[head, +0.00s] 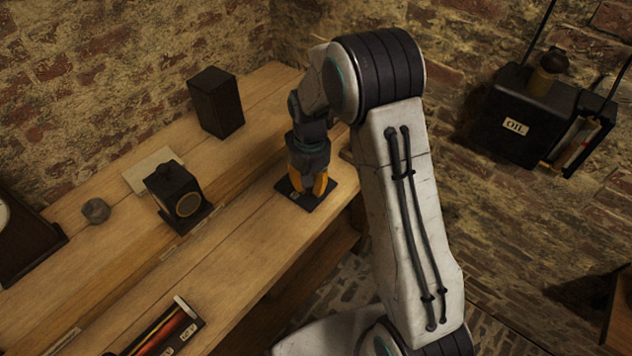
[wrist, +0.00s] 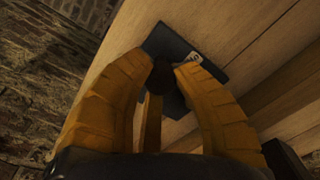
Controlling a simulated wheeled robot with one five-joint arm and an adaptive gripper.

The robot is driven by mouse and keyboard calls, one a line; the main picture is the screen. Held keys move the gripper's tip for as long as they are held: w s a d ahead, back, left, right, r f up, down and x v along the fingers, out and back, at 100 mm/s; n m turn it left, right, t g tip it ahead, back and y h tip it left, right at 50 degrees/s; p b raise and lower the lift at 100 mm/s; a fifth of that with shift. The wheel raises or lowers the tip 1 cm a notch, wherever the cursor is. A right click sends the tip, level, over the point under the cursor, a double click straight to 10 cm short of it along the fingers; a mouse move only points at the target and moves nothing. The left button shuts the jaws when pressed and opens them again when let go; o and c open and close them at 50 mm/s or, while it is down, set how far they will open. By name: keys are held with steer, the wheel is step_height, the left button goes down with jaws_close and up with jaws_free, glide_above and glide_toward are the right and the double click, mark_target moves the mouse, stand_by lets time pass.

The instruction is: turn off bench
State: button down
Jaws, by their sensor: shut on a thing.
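A flat black plate (head: 322,200) with a small pale label lies on the wooden bench (head: 240,225) near its right end. It also shows in the wrist view (wrist: 170,42). My gripper (head: 308,190) points down over this plate. In the wrist view its orange fingers (wrist: 163,72) close around a small dark knob or handle (wrist: 159,80) that stands at the plate. The fingers hide much of its shape, so I cannot tell which way it is set.
A black box (head: 215,103) stands toward the back of the bench. A dark device with a round dial (head: 177,197) is left of my gripper. A tray with a glowing red strip (head: 165,330) lies at front left. A black oil box (head: 525,115) hangs on the right wall.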

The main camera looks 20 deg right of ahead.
steer(key=shift+s+a+f+m, duration=0.15)
steer(key=shift+s+a+m, duration=0.1)
steer(key=shift+a+m, duration=0.35)
steer(key=c, duration=0.9)
jaws_free()
steer(key=shift+c, duration=0.2)
steer(key=shift+w, duration=0.1)
step_height(320, 180, up, 12)
stand_by(0.4)
